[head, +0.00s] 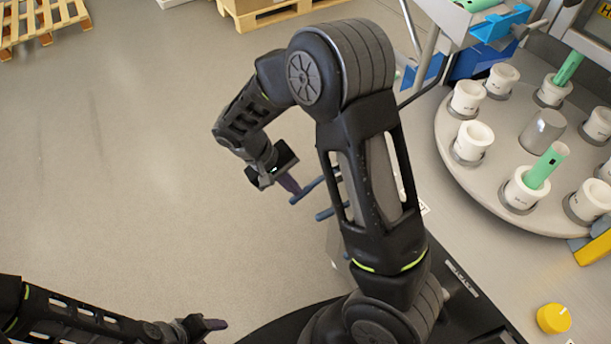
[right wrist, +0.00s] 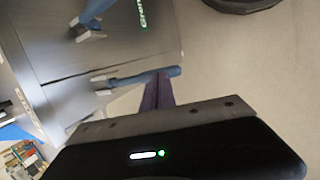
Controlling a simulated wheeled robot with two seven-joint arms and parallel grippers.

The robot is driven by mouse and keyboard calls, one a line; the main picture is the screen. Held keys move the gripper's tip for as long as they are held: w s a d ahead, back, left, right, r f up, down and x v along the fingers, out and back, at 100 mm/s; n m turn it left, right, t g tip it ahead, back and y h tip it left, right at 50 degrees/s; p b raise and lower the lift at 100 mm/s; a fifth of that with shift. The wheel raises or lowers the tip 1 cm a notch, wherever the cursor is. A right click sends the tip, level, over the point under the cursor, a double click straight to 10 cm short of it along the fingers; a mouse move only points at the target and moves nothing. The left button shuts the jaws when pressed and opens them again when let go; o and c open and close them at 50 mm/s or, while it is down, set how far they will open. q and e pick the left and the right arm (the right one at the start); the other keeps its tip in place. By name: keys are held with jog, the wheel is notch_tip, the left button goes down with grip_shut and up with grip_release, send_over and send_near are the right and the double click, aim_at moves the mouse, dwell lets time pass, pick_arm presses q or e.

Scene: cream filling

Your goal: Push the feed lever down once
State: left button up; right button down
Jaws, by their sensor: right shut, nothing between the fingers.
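Two blue lever handles stick out from the side of the machine. One (head: 306,190) has its end by my right gripper, and the other (head: 326,213) is a little nearer me; I cannot tell which is the feed lever by a label. My right gripper (head: 291,187) is shut and empty, its purple fingertips at the free end of the first handle. In the right wrist view the fingertips (right wrist: 158,92) overlap this handle (right wrist: 140,78); contact is not certain. The second handle (right wrist: 95,12) is clear of them. My left gripper (head: 215,324) is low at the left, away from the levers.
A round turntable (head: 467,186) with several white cups, two with green tubes visible, is on the machine at the right. A yellow knob (head: 553,318) is at the lower right. Open floor (head: 130,170) lies left of the levers. Pallets stand at the back.

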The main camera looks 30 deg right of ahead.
notch_tip(320, 180, down, 4)
jog(key=h+b, duration=0.1)
jog(key=b, duration=0.1)
jog(key=shift+a+r+b, duration=0.1)
jog(key=shift+r+b, duration=0.1)
jog(key=shift+b, duration=0.2)
pick_arm(q)
notch_tip(320, 180, down, 4)
jog(key=shift+r, duration=0.3)
pick_arm(e)
jog(key=shift+r, duration=0.15)
pick_arm(q)
jog(key=shift+r+p, duration=0.5)
jog(key=shift+p, duration=0.2)
pick_arm(e)
jog(key=shift+r, duration=0.75)
